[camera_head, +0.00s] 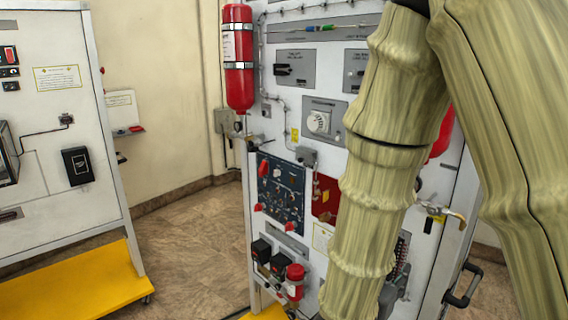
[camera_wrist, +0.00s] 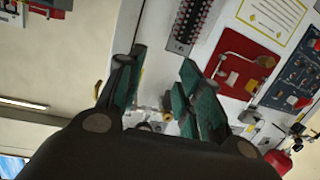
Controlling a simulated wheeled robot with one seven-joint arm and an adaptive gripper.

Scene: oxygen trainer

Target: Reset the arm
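My gripper (camera_wrist: 163,60) shows in the wrist view with its two teal-padded fingers apart and nothing between them. In the head view my arm, in a tan sleeve, comes down across the right side in front of the white trainer panel (camera_head: 285,140), and the gripper itself is not visible there. In the wrist view the panel lies beyond the fingers and looks tilted, with a red plate (camera_wrist: 250,58) and a dark blue plate (camera_wrist: 295,72) to their right. Whether a finger touches the panel cannot be told.
Another white panel (camera_head: 50,120) with a yellow base (camera_head: 75,285) stands left. Floor (camera_head: 190,240) between them is clear.

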